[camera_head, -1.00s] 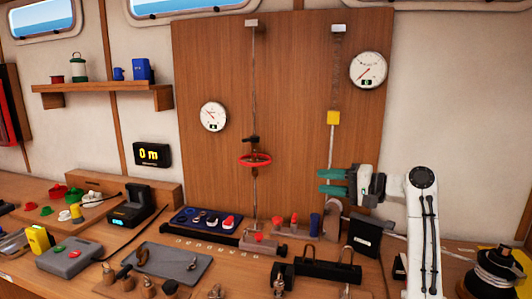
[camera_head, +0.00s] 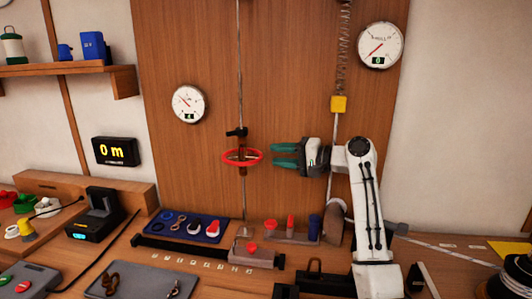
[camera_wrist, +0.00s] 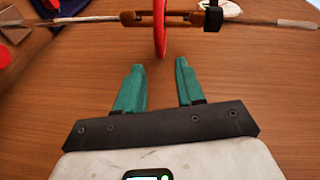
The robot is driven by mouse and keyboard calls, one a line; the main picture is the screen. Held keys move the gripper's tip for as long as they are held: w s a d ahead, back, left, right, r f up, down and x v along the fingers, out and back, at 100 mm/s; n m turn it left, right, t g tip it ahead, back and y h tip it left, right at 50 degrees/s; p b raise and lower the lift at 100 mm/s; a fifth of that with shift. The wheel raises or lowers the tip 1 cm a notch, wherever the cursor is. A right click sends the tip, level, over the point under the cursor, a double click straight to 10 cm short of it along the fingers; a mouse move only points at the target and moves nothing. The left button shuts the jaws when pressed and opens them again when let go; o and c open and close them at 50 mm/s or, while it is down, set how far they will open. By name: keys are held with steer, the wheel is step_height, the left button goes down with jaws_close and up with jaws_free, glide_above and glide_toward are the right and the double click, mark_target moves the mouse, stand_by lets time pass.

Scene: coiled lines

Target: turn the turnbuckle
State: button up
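The turnbuckle (camera_head: 242,169) hangs on a taut vertical line on the wooden board, with a red handwheel ring (camera_head: 242,157) around it and a black clamp above. In the wrist view the turnbuckle (camera_wrist: 186,19) lies across the top of the picture, and the red ring (camera_wrist: 160,28) shows edge-on. My gripper (camera_head: 275,155) has green fingers pointing left, a short gap to the right of the ring. In the wrist view my gripper (camera_wrist: 160,63) is open, with nothing between its fingers. The ring lies ahead of the gap, roughly in line with it.
A round gauge (camera_head: 189,104) is on the board to the left, another (camera_head: 380,45) at the upper right. A yellow block (camera_head: 339,104) hangs under a spring near my arm. A blue tray (camera_head: 187,226) and a clamp bench (camera_head: 205,252) lie on the worktop below.

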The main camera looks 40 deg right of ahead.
steer(key=shift+x, duration=2.25)
jaws_close()
